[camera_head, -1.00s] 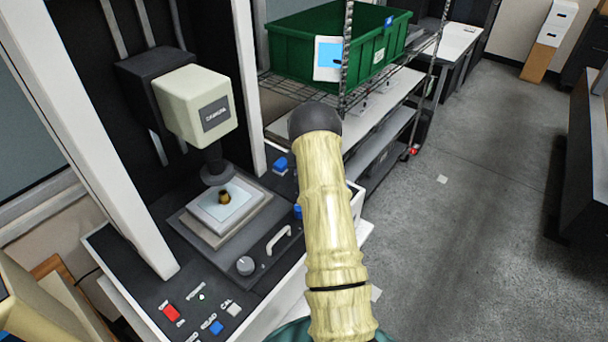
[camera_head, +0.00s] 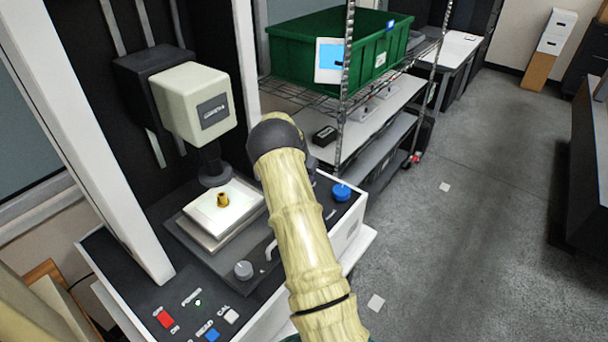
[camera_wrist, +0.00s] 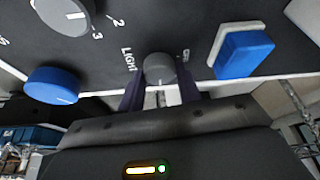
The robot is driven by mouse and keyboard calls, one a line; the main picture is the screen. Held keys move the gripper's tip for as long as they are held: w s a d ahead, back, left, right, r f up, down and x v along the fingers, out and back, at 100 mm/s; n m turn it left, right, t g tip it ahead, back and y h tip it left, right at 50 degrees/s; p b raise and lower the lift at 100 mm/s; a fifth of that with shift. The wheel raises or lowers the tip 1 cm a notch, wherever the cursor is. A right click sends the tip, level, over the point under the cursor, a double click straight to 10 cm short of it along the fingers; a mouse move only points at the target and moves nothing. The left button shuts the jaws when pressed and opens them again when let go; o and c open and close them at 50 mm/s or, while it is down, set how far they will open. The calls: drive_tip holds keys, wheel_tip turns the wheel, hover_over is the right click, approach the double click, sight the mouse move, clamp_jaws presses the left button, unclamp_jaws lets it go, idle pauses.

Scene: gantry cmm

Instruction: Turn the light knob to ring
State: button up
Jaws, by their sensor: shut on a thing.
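The light knob (camera_wrist: 160,67) is a small round grey knob on the dark panel in the wrist view, with "LIGHT" printed to its left and a small, hard-to-read label to its right. A pale mark shows low on its face, toward my gripper. My gripper (camera_wrist: 161,84) has its two dark fingers on either side of the knob and is shut on it. In the head view my arm hides the gripper and this knob. The stage plate (camera_head: 240,203) under the camera head (camera_head: 195,103) looks brightly lit, with a small brass part (camera_head: 222,200) on it.
A blue round knob (camera_wrist: 52,84), a larger numbered grey knob (camera_wrist: 65,14) and a blue rocker switch (camera_wrist: 244,54) surround the light knob. A wire shelf with a green bin (camera_head: 325,50) stands behind.

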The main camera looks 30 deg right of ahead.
drive_tip(key=o, duration=1)
drive_tip(key=shift+r, duration=0.1)
drive_tip(key=b+v, duration=0.3)
drive_tip(key=v, duration=1.4)
drive_tip(key=shift+r, duration=0.1)
drive_tip(key=s+a+f+n+y, duration=0.2)
drive_tip(key=s+a+n, duration=0.4)
drive_tip(key=s+a, duration=0.6)
drive_tip(key=s+a+f+n+y, duration=0.2)
drive_tip(key=s+a+n, duration=0.4)
drive_tip(key=s+a, duration=0.7)
drive_tip(key=s, duration=0.2)
drive_tip(key=shift+s+a+f, duration=0.2)
drive_tip(key=shift+s+f, duration=0.1)
drive_tip(key=shift+f, duration=0.05)
